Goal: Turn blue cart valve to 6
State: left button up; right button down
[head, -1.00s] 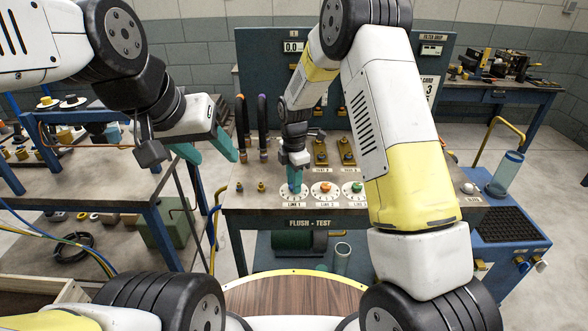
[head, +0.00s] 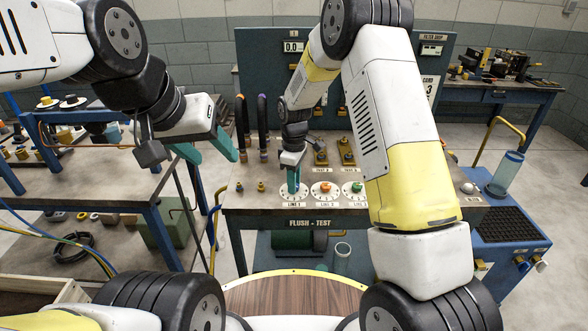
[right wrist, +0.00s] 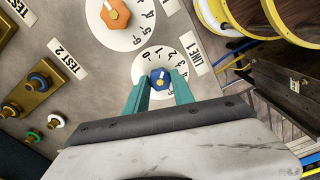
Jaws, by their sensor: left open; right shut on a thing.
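A blue hexagonal valve knob (right wrist: 160,78) with a pale pointer mark sits on a white numbered dial labelled LINE 1 in the right wrist view. My right gripper (right wrist: 161,86) is shut on this knob, with one teal finger on each side. The fingers hide part of the dial's scale, and I cannot read the pointer's number surely. In the head view my right gripper (head: 294,183) points down onto the LINE 1 dial (head: 283,191) and hides the knob. My left gripper (head: 207,148) is open and empty, in the air left of the bench.
An orange knob (head: 325,187) and a green knob (head: 357,188) stand on dials to the right. Upright hoses (head: 262,125) and brass fittings stand on the flush-test bench (head: 245,205). A blue cart (head: 505,250) with a clear cylinder is at the right.

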jog(key=m, duration=0.7)
jog(key=shift+r, duration=0.1)
jog(key=m, duration=0.6)
jog(key=shift+w+m, duration=0.1)
jog(key=shift+m, duration=0.3)
jog(key=m, duration=1.2)
jog(key=shift+m, duration=0.4)
jog(key=c, duration=1.1)
grip_release()
jog(key=shift+r, duration=3.9)
